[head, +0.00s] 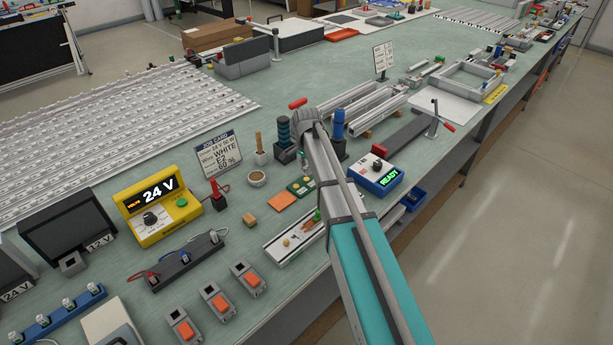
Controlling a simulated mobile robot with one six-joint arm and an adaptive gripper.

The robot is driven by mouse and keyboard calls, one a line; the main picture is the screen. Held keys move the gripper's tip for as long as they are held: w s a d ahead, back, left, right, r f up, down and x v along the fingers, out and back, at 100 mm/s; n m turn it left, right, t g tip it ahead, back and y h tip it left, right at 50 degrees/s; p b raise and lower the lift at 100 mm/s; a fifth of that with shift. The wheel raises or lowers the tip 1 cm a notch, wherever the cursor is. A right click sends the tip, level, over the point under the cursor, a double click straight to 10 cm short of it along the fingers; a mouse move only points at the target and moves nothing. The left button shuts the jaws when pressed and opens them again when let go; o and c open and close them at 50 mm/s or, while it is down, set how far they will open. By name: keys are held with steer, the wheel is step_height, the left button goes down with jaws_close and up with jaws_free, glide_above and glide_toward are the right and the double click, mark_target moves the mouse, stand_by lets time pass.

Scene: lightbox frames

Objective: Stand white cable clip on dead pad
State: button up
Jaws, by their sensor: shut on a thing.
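My arm reaches in from the lower right, and its grey joint is above the middle of the bench. I cannot make out a white cable clip in a grip. Several small pale clip-like pieces stand on a blue rail (58,316) at the lower left. A green board with round yellowish spots (300,187) lies beside my arm, with a flat orange pad (281,201) next to it. I cannot tell which surface is the dead pad.
A yellow 24 V meter (162,207), a job card (218,150) and a black block with wires (186,263) stand left. Several orange-rocker switches (217,301) line the front. A white tray (283,249) and blue READY box (376,177) flank my arm.

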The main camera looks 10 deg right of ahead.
mark_target(306, 174)
steer(key=shift+f+b, duration=1.05)
steer(key=shift+f, duration=0.3)
steer(key=shift+f, duration=0.15)
steer(key=o, duration=0.8)
steer(key=shift+c, duration=0.2)
step_height(306, 174, up, 12)
steer(key=p, duration=1.2)
steer(key=shift+r, duration=0.2)
steer(key=shift+s, duration=0.15)
steer(key=s+d+n, duration=0.2)
steer(key=s+n, duration=0.3)
steer(key=s, duration=0.8)
steer(key=s+d+n, duration=0.3)
steer(key=s+n, duration=0.2)
steer(key=s, duration=0.8)
steer(key=shift+n, duration=0.4)
